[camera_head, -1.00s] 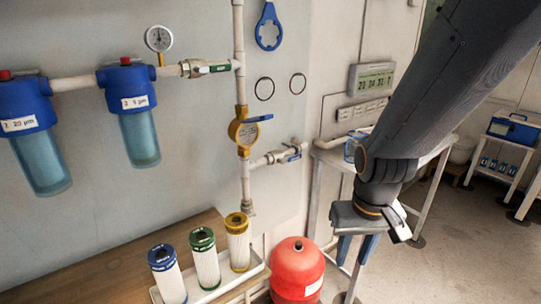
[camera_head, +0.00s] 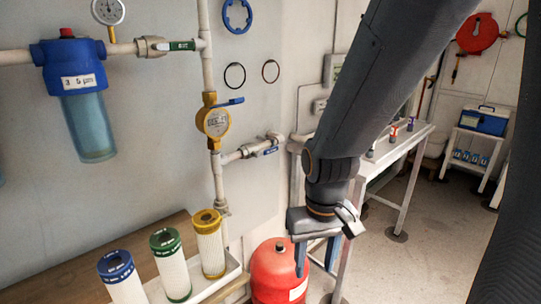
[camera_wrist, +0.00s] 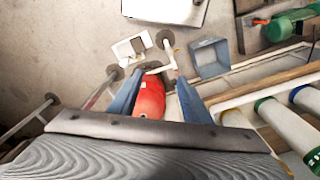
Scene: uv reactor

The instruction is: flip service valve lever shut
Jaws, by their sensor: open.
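Three levers show on the wall pipes in the head view; I cannot tell which one is the service valve's. A green lever (camera_head: 182,45) lies along the upper horizontal pipe. My gripper (camera_head: 317,268) is open and empty, pointing down, right of and below these valves. Its two blue fingers also show in the wrist view (camera_wrist: 160,78). No lever is visible between them.
A red tank (camera_head: 280,272) stands below, close left of my gripper. Filter cartridges (camera_head: 171,264) stand in a white tray at lower left. A blue filter housing (camera_head: 72,68) hangs at upper left. A white table (camera_head: 398,150) stands behind my arm; open floor lies right.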

